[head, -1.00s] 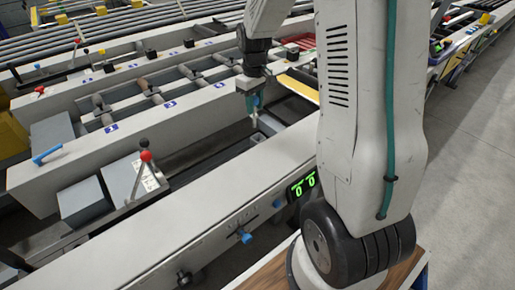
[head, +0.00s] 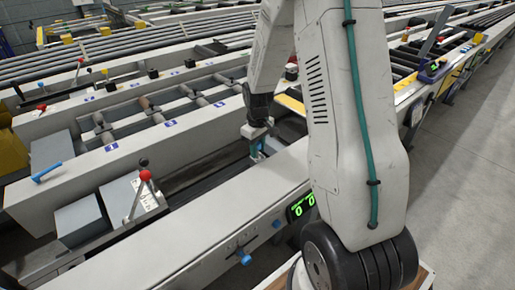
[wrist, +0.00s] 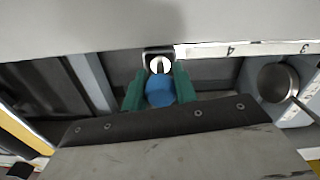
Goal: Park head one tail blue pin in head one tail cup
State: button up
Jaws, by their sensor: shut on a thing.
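My gripper (head: 257,150) hangs at the far edge of the long grey beam (head: 205,235) in the head view, pointing down. In the wrist view my gripper (wrist: 159,88) has its teal fingers shut on the blue pin (wrist: 160,92). A round white-and-black end (wrist: 160,66) shows just beyond the blue part, at a small square bracket. I cannot tell whether it belongs to the pin or to a fitting. The cup cannot be made out for certain in either view. The lower end of the pin is hidden in the head view.
A red-ball lever (head: 145,176) and grey boxes stand left of the beam. Blue knobs (head: 244,257) and a green display (head: 303,205) are on its near side. In the wrist view a round metal piece (wrist: 278,84) lies right, below a numbered white strip (wrist: 250,49).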

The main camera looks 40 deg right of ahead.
jog(key=shift+f, duration=0.1)
jog(key=o, duration=1)
jog(key=shift+o, duration=0.2)
notch_tip(320, 180, up, 12)
jog(key=shift+f, duration=0.1)
jog(key=s+a+r, duration=0.5)
jog(key=a+r, duration=0.1)
jog(key=r, duration=0.2)
jog(key=s+a+r, duration=0.2)
jog(key=s+a, duration=0.1)
jog(key=s, duration=0.4)
jog(key=s+a+r+m, duration=0.1)
jog(key=s+a, duration=0.3)
jog(key=s, duration=0.4)
jog(key=s+a+r+m+t, duration=0.1)
jog(key=s+a+r, duration=0.2)
jog(key=s, duration=0.4)
jog(key=shift+s+a, duration=0.15)
jog(key=shift+a, duration=0.3)
jog(key=shift+o, duration=0.3)
